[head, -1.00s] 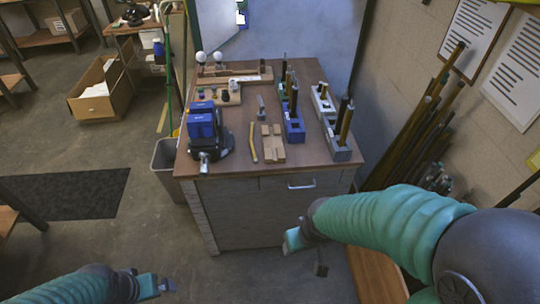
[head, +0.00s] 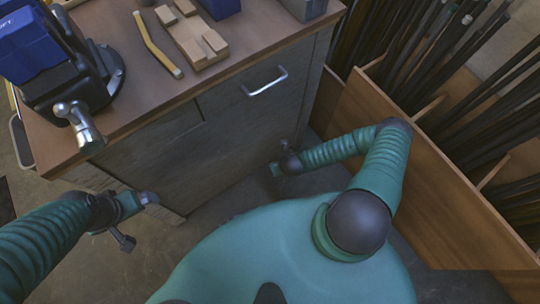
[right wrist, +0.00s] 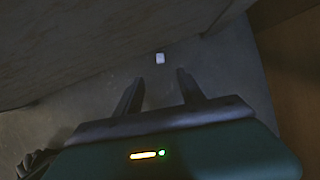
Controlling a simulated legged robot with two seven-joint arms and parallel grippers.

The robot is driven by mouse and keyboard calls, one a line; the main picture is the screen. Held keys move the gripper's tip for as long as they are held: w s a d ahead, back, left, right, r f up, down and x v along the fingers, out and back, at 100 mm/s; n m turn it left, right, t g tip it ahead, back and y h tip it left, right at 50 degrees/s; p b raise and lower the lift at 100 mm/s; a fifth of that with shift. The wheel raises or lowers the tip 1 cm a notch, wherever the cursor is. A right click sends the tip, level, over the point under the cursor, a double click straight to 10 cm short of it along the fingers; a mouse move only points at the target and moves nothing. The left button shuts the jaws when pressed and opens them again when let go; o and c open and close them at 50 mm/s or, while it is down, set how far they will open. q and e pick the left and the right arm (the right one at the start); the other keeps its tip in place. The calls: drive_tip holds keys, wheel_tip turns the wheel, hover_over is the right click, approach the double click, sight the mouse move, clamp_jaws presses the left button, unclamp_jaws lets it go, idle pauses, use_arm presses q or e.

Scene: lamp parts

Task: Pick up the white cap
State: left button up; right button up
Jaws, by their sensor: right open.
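A small whitish object (right wrist: 160,58), possibly the white cap, lies on the dark floor in the right wrist view. It is too small to make out its shape well. My right gripper (right wrist: 158,92) is open and empty, its two fingers apart, with the object beyond and roughly between their tips. In the head view my right gripper (head: 277,166) hangs low by the cabinet front, and the small object cannot be made out there. My left gripper (head: 138,218) is in front of the cabinet at the left; its finger opening is unclear.
The wooden-topped cabinet (head: 205,92) with a metal drawer handle (head: 265,81) stands ahead. A wooden bin of rods (head: 365,115) stands at the right. Floor beside the cabinet is narrow.

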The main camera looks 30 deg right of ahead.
drive_tip(key=shift+m, duration=0.7)
drive_tip(key=b+x, duration=0.2)
drive_tip(key=x, duration=0.2)
drive_tip(key=b+x, duration=0.2)
drive_tip(key=x, duration=0.2)
drive_tip(key=s+b+x, duration=0.1)
drive_tip(key=b+x, duration=0.1)
drive_tip(key=x, duration=0.2)
drive_tip(key=shift+w+f+b, duration=0.15)
drive_tip(key=shift+f+b, duration=0.25)
drive_tip(key=shift+f, duration=0.05)
drive_tip(key=shift+w+f, duration=0.15)
drive_tip(key=shift+f, duration=0.05)
drive_tip(key=b+x, duration=0.5)
drive_tip(key=shift+s+a+f, duration=0.2)
drive_tip(key=shift+s+a, duration=0.05)
drive_tip(key=shift+s, duration=0.1)
drive_tip(key=shift+w+f, duration=0.1)
drive_tip(key=shift+f, duration=0.05)
drive_tip(key=shift+r, duration=0.25)
use_arm(q)
drive_tip(key=s+x, duration=0.2)
drive_tip(key=x, duration=0.9)
drive_tip(key=shift+d+f, duration=0.15)
drive_tip(key=shift+f, duration=0.5)
use_arm(e)
clamp_jaws()
